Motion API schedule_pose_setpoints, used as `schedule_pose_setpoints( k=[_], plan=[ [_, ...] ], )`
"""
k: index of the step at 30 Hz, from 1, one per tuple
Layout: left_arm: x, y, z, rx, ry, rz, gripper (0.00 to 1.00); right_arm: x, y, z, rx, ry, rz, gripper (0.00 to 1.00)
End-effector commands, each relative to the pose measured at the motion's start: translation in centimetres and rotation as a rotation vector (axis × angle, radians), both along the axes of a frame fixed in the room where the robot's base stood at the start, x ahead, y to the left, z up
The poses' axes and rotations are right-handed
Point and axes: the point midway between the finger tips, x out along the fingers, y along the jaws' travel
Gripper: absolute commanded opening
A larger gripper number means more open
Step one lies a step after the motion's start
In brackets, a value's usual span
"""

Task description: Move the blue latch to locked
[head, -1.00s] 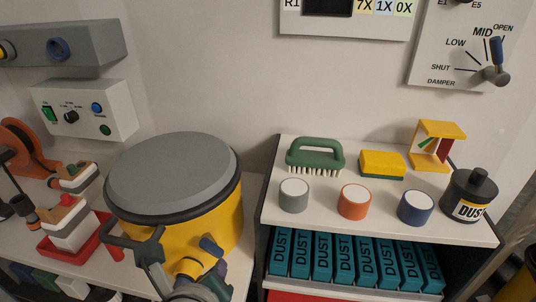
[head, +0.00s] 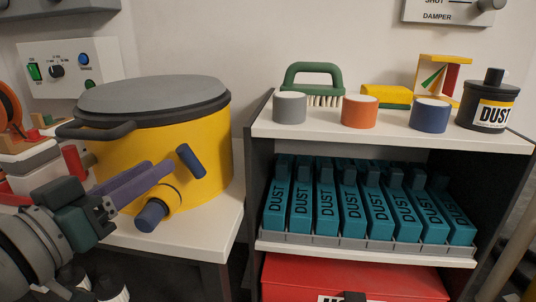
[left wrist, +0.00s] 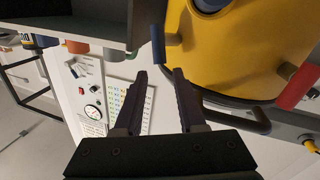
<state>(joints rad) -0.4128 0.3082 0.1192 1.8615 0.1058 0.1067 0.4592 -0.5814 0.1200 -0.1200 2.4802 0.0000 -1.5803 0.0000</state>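The blue latch (head: 189,161) is a short lever on the front of the yellow drum (head: 212,125), leaning up and left. It also shows in the left wrist view (left wrist: 158,44). Below it, a yellow spout ends in a dark blue cap (head: 150,215). My left gripper (head: 161,165) is in front of the drum, left of the latch. In the left wrist view its two fingers (left wrist: 160,73) are apart with nothing between them; the latch lies beyond the tips, seemingly not touched. My right gripper is not in view.
A red lever (head: 75,162) and a black handle (head: 95,130) are at the drum's left. To the right, a shelf unit (head: 390,137) carries a brush (head: 312,80), small pots and a dust bottle (head: 490,102), above teal dust boxes (head: 350,205). Room in front of the latch looks free.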

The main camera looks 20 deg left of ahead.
Motion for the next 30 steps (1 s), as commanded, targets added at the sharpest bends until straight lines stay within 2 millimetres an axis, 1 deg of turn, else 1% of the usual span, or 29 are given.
schedule_pose_setpoints(
  k=[1, 6, 9, 12, 16, 24, 25, 26, 30],
  plan=[
    [1.1, 0.0, -0.1, 0.002, -0.003, -0.001, 0.40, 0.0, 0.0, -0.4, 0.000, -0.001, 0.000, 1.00],
    [4.2, -0.1, -0.2, 0.003, -0.001, -0.002, 0.40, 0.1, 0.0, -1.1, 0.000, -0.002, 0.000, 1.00],
    [5.7, -0.1, -0.2, 0.003, 0.000, -0.001, 0.40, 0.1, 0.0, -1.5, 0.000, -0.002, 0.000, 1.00],
    [6.8, -0.1, -0.2, 0.003, 0.002, -0.001, 0.40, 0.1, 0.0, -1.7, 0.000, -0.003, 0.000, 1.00],
    [7.5, -0.1, -0.1, 0.004, 0.003, -0.002, 0.40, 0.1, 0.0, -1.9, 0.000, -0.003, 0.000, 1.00],
    [7.7, -0.1, -0.1, 0.004, 0.005, -0.001, 0.40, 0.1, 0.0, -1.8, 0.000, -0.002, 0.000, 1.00],
    [7.7, -0.1, -0.1, 0.004, 0.005, -0.001, 0.38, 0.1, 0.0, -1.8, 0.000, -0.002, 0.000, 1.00],
    [7.7, -0.1, -0.1, 0.004, 0.005, -0.001, 0.35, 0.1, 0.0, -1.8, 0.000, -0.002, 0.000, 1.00],
    [7.6, -0.1, -0.1, 0.004, 0.005, -0.002, 0.19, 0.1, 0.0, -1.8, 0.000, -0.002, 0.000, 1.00]
  ],
)
